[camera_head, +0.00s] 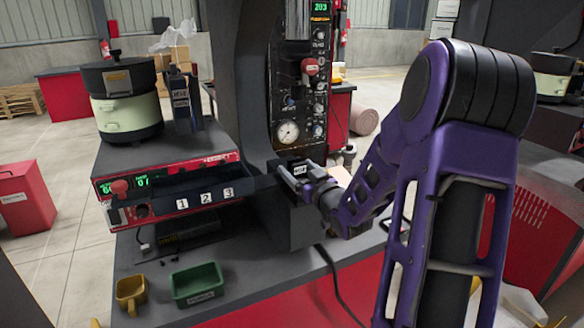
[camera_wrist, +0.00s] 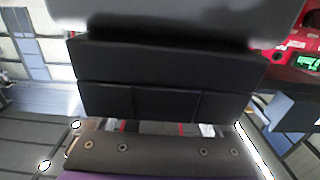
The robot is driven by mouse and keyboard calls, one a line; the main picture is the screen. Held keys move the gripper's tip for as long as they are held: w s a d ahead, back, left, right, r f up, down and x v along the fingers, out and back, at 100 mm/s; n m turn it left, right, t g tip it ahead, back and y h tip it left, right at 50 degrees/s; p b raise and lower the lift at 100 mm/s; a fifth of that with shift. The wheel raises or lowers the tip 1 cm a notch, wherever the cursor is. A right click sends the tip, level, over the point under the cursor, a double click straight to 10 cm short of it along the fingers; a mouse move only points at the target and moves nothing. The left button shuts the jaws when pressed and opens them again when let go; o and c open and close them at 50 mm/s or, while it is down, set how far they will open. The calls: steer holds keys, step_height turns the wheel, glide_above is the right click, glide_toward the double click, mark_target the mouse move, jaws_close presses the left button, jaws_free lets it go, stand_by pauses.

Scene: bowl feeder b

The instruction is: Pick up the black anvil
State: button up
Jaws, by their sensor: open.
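My gripper (camera_head: 293,178) is at the front of the dark press column, at the end of my purple arm. Its fingers are apart, around or just in front of a small dark block with a white label (camera_head: 301,169), which looks like the black anvil. The fingers and the column hide most of it. In the wrist view a wide black block (camera_wrist: 165,75) with seams fills the middle, close ahead of my gripper (camera_wrist: 157,126). I cannot tell whether the fingers touch it.
A red feeder (camera_head: 165,195) with numbered tiles and a lidded bowl (camera_head: 125,105) stands left of the press. A green bin (camera_head: 198,284) and a yellow bin (camera_head: 131,293) sit on the dark bench (camera_head: 262,275). A cable runs over its front. Bench room right of the green bin is clear.

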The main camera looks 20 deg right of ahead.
steer(key=shift+s, duration=0.15)
steer(key=shift+c, duration=0.6)
jaws_close()
steer(key=shift+r, duration=0.15)
